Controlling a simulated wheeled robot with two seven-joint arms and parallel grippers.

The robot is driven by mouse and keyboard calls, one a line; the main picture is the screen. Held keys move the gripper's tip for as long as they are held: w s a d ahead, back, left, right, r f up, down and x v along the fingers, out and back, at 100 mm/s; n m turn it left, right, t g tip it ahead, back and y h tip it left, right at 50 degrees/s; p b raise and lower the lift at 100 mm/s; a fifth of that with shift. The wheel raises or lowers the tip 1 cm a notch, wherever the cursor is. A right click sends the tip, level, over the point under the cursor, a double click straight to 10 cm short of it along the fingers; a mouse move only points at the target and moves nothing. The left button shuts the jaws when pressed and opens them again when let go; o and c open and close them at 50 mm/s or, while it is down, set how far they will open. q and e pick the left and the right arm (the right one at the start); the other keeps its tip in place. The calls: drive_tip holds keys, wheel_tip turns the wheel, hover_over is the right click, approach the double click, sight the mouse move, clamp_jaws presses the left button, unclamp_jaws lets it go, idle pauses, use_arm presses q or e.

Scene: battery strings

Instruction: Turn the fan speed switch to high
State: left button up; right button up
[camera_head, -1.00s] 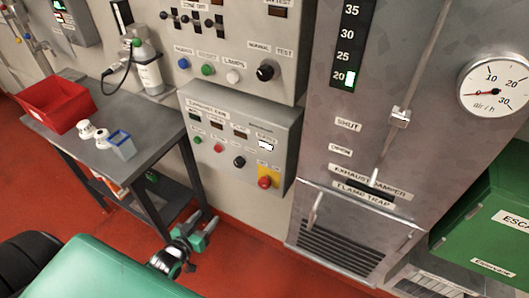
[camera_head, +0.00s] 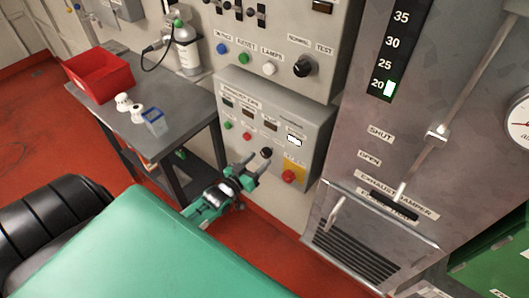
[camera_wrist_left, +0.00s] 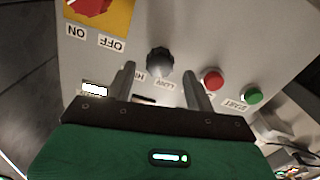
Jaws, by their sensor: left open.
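The fan speed switch is a black round knob (camera_head: 266,152) on the lower grey exhaust fan panel (camera_head: 232,84). In the wrist view the knob (camera_wrist_left: 160,60) stands just beyond and between my fingertips, with small, partly hidden labels near it. My left gripper (camera_head: 249,170) is open and empty, pointed at the panel just below and left of the knob in the head view. In the wrist view its two fingers (camera_wrist_left: 159,78) lie either side of the knob's line, seemingly not touching it. Which way the knob points is hard to tell.
A red rotary switch on a yellow plate (camera_head: 290,170) is right of the knob. Red (camera_head: 247,135) and green (camera_head: 228,125) buttons are to its left. A grey table (camera_head: 185,105) with a red bin (camera_head: 98,74) stands left; the damper lever (camera_head: 437,131) is right.

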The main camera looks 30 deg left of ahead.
sight(264, 155)
use_arm(q)
drive_tip(key=shift+w+d+p, duration=0.2)
drive_tip(key=shift+w+p, duration=0.15)
drive_tip(key=shift+w, duration=1.75)
drive_tip(key=c, duration=1)
drive_tip(key=shift+o, duration=0.2)
drive_tip(key=shift+m, duration=0.4)
drive_tip(key=m, duration=0.4)
drive_tip(key=shift+m, duration=0.3)
drive_tip(key=m, duration=0.3)
drive_tip(key=shift+f+b, duration=0.1)
drive_tip(key=shift+b, duration=0.3)
drive_tip(key=shift+m+b, duration=0.35)
drive_tip(key=shift+m, duration=1.35)
